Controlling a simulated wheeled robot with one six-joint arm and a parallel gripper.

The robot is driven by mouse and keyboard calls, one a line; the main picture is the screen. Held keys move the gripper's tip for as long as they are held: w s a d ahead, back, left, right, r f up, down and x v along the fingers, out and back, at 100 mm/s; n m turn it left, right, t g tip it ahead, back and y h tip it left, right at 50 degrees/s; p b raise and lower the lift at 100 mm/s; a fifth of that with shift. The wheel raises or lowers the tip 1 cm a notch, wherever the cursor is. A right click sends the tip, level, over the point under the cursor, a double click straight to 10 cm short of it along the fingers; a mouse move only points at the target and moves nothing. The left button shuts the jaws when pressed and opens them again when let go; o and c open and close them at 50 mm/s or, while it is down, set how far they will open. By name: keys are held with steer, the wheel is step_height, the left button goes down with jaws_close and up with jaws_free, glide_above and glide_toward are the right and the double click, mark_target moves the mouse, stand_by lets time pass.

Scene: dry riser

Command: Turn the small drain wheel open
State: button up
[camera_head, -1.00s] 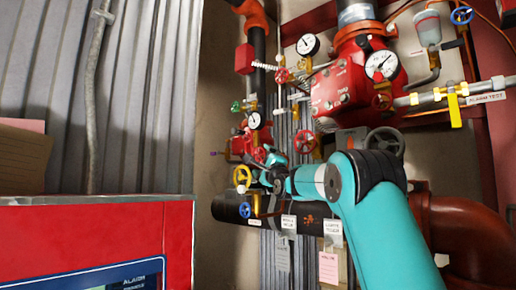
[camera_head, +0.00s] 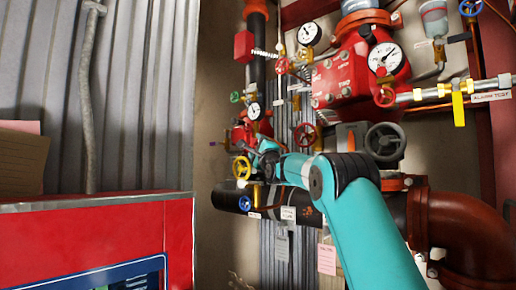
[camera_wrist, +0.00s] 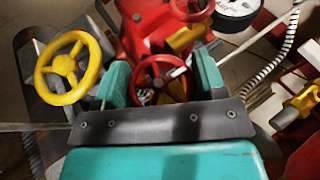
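Several small handwheels are in view, and I cannot read which one is the drain wheel. In the wrist view a small red wheel (camera_wrist: 161,78) shows between the two teal fingers of my gripper (camera_wrist: 161,62). The fingers are apart, and I see no clear contact with the wheel. A yellow wheel (camera_wrist: 68,68) sits left of the left finger, and it also shows in the head view (camera_head: 241,168). A blue wheel (camera_head: 245,203) is below it. In the head view my gripper (camera_head: 262,149) is among the small valves, partly hiding those behind it.
A red valve body with gauges (camera_head: 386,58) stands above right. A grey handwheel (camera_head: 385,142) is close to my arm. A black horizontal pipe (camera_head: 228,197) with hanging tags runs below. A red cabinet (camera_head: 90,235) fills the lower left. A ribbed hose (camera_wrist: 272,58) is right of the gripper.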

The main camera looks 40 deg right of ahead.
steer(key=shift+r+g+y+p, duration=0.15)
steer(key=shift+g+y+p, duration=0.15)
steer(key=shift+p, duration=0.3)
steer(key=shift+r+n+g+y+p, duration=0.1)
steer(key=shift+n+g+y+p, duration=0.25)
steer(key=shift+n+p, duration=0.4)
steer(key=n+g+y+p, duration=0.1)
steer(key=g+p, duration=0.1)
steer(key=p, duration=0.2)
steer(key=shift+r, duration=0.1)
steer(key=n+g+p, duration=0.1)
steer(key=g+p, duration=0.2)
steer(key=p, duration=0.2)
steer(key=n+g+y+p, duration=0.1)
steer(key=g+p, duration=0.2)
steer(key=p, duration=0.3)
steer(key=shift+p, duration=0.3)
steer(key=g+p, duration=0.1)
steer(key=p, duration=0.1)
steer(key=n+g+p, duration=0.1)
steer(key=g+p, duration=0.1)
steer(key=p, duration=0.1)
steer(key=shift+f, duration=0.3)
steer(key=shift+s+f+n+g+p, duration=0.1)
steer(key=shift+f+n+g+p, duration=0.1)
steer(key=shift+g+p, duration=0.5)
steer(key=shift+f+n+g+p, duration=0.1)
steer(key=shift+n+g+p, duration=0.05)
steer(key=shift+g+p, duration=0.5)
steer(key=shift+f, duration=0.1)
